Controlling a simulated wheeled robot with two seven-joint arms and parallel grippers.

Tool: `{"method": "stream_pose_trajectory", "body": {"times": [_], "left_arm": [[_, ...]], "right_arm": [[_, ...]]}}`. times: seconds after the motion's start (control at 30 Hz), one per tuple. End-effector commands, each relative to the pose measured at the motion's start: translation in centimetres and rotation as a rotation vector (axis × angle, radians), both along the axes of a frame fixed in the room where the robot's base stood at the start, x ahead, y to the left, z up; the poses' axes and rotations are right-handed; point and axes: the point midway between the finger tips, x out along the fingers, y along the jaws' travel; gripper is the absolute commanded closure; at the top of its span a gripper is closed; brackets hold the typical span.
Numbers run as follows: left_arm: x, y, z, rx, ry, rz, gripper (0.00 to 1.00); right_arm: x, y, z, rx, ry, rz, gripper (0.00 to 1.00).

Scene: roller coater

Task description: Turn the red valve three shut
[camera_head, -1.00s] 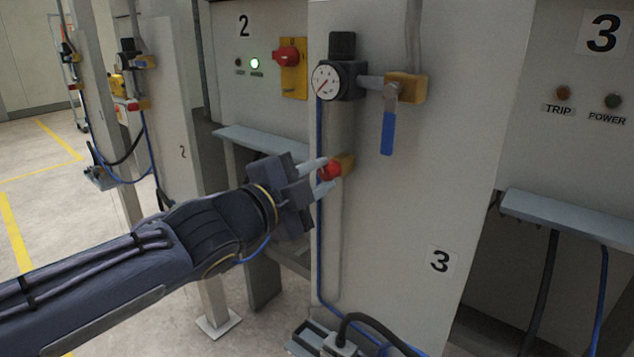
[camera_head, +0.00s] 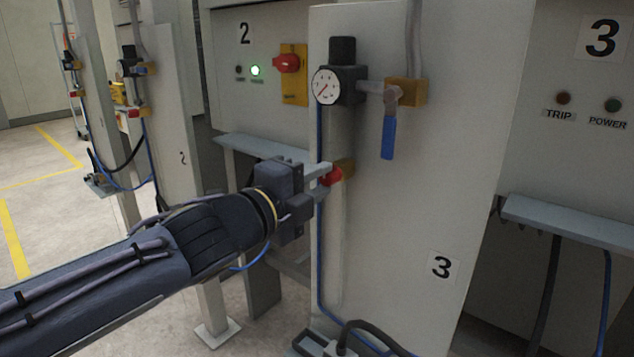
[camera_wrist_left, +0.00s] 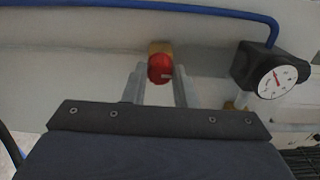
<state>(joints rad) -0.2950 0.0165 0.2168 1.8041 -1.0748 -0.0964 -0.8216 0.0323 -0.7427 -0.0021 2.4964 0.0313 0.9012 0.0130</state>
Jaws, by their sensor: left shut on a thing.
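The red valve (camera_head: 332,177) is a small round red knob on a yellow-brown body, on the side of the grey panel marked 3. In the left wrist view the red knob (camera_wrist_left: 160,68) sits straight ahead, with a small pale mark on it. My left gripper (camera_head: 324,177) reaches it from the left and is shut on the knob. Its two fingers (camera_wrist_left: 160,82) lie on either side of the knob. In the head view, the far finger is partly hidden. My right gripper is not in view.
Above the valve are a pressure gauge (camera_head: 326,86) and a blue lever handle (camera_head: 388,137), pointing down. A blue hose (camera_head: 319,245) runs down the panel edge by the gripper. A red switch (camera_head: 287,63) is on cabinet 2 behind.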

Motion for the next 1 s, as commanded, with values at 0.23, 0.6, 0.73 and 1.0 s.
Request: {"method": "stream_pose_trajectory", "body": {"times": [0.23,0.6,0.73,1.0], "left_arm": [[0.0,0.0,-0.1,0.003,0.0,-0.001,0.73],[0.0,0.0,0.0,0.001,0.001,0.0,0.53],[-0.4,0.3,0.1,0.001,0.001,0.001,0.53],[-4.0,2.9,0.5,0.002,0.0,0.002,0.53]], "right_arm": [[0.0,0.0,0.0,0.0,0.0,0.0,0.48],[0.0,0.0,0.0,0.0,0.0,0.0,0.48],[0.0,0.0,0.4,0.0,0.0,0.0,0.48],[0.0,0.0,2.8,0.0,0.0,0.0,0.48]]}}
